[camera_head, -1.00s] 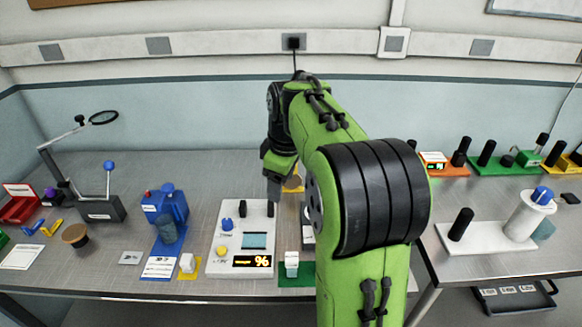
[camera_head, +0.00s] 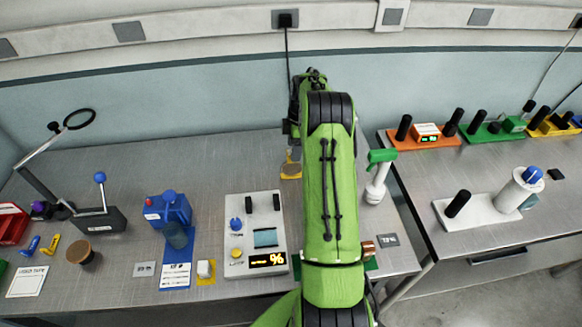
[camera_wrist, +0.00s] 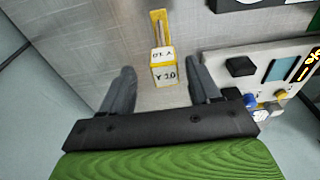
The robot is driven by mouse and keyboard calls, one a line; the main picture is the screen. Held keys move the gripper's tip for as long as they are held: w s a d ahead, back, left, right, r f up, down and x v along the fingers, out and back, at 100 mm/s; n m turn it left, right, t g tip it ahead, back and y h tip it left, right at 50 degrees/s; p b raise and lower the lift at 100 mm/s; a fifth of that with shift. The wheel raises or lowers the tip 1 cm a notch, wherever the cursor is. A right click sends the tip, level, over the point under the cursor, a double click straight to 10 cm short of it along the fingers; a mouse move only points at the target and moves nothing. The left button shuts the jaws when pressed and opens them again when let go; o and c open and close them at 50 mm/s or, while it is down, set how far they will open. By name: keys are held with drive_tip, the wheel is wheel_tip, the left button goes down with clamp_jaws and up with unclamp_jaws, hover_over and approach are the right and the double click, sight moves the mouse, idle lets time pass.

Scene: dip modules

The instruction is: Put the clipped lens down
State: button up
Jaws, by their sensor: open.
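My gripper (camera_wrist: 160,66) is open, one finger on each side of the block, with gaps showing. In the head view, a yellow piece with a brownish disc (camera_head: 291,170) lies on the bench left of my arm. My arm hides the gripper there.
A white meter box (camera_head: 255,232) with black posts stands close to the right of my gripper in the wrist view (camera_wrist: 270,72). A blue device (camera_head: 168,212) is at left. Bare bench lies left of the gripper.

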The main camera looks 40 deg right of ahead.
drive_tip(key=shift+w+a+f, duration=0.1)
drive_tip(key=shift+w+f, duration=0.1)
drive_tip(key=shift+f, duration=0.5)
hover_over(291, 175)
drive_tip(key=f, duration=0.4)
drive_tip(key=shift+w+d+f+p, duration=0.1)
drive_tip(key=shift+d+f+p, duration=0.1)
drive_tip(key=shift+f+p, duration=0.15)
drive_tip(key=shift+w+f, duration=0.1)
drive_tip(key=shift+f, duration=0.2)
drive_tip(key=shift+r, duration=0.1)
drive_tip(key=shift+c, duration=1.3)
clamp_jaws()
wheel_tip(291, 175, up, 10)
